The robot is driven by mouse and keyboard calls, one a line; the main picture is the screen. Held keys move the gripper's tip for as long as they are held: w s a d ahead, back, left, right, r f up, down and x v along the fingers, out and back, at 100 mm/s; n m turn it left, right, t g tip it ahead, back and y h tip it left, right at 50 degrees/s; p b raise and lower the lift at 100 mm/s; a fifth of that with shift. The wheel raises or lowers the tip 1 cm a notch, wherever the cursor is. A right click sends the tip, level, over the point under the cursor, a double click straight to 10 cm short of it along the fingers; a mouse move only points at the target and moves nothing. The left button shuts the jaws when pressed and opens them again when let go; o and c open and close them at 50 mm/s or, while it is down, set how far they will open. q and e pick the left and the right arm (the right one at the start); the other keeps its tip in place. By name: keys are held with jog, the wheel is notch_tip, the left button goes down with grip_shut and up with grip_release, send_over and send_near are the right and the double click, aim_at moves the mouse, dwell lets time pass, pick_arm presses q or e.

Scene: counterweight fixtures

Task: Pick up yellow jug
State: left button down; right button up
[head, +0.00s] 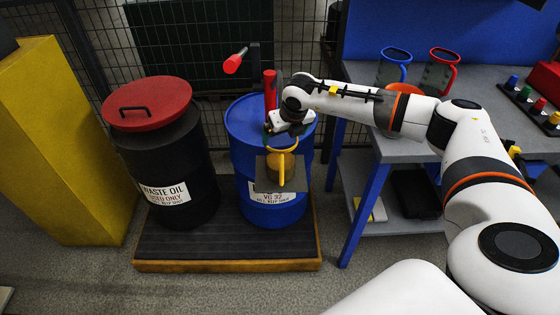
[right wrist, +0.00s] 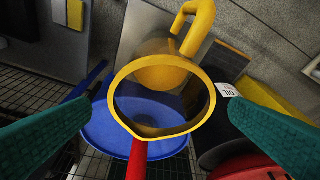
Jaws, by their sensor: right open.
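The yellow jug (head: 283,165) has a yellow rim and handle and a greyish see-through body. In the head view it is in front of the blue drum, over a dark square plate. My right gripper (head: 285,131) is just above the jug, its teal fingers pointing down. In the right wrist view the jug (right wrist: 165,128) shows from above, its rim between my two open teal fingers (right wrist: 165,110) but apart from both. Its handle is at the top of that picture. My right gripper is empty. My left gripper is not in view.
The blue drum (head: 242,125) has an upright red handle (head: 270,90) close to my right wrist. A black drum (head: 165,160) with a red lid stands to its left. Right, a grey bench (head: 480,95) holds a blue-rimmed jug (head: 394,66) and a red-rimmed jug (head: 439,72).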

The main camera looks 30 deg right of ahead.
aim_at(282, 141)
jog(key=p+x, duration=0.1)
jog(key=x, duration=0.4)
jog(key=shift+s+a, duration=0.1)
jog(key=shift+s, duration=0.05)
jog(key=c, duration=1.4)
jog(key=shift+c, duration=1.2)
jog(key=shift+r, duration=0.2)
